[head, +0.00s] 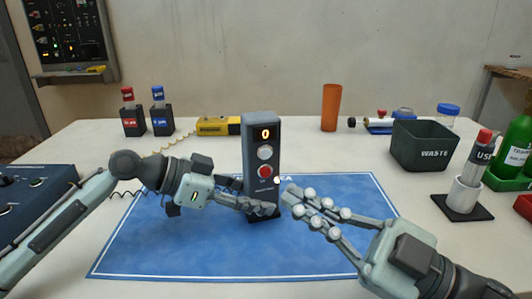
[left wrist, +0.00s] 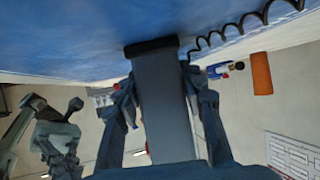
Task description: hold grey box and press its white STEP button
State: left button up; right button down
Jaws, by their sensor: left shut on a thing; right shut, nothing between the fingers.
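The grey box (head: 261,120) stands upright on the blue mat (head: 140,245). Its front has a lit display with an orange 0, a white button (head: 265,153) below it and a red button (head: 264,171) under that. My left gripper (head: 268,209) is shut on the box near its base; the left wrist view shows its fingers on both sides of the grey box (left wrist: 165,105). My right gripper (head: 287,192) is shut and empty, its tips just right of the box, lower than the white button. Whether they touch the box I cannot tell.
A black WASTE bin (head: 422,147), a holder with a USED tube (head: 466,195) and a green bottle (head: 514,145) stand right. An orange cup (head: 331,108), a yellow device (head: 218,126) and red and blue vials (head: 128,98) are behind. A blue console (head: 35,200) is left.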

jog(key=w+a, duration=0.2)
jog(key=w, duration=0.6)
jog(key=shift+w+a, duration=0.2)
jog(key=shift+w, duration=0.05)
dwell(1.3)
jog(key=shift+w+a, duration=0.1)
jog(key=shift+w, duration=0.3)
jog(key=shift+w+a, duration=0.1)
jog(key=shift+w, duration=0.3)
dwell(0.5)
dwell(0.4)
jog(key=shift+s+d, duration=0.25)
jog(key=shift+s, duration=0.55)
jog(key=shift+s+d, duration=0.2)
jog(key=shift+s, duration=0.6)
jog(key=shift+s+d, duration=0.25)
jog(key=shift+s, duration=0.55)
jog(key=shift+s+d, duration=0.2)
jog(key=shift+s, duration=0.6)
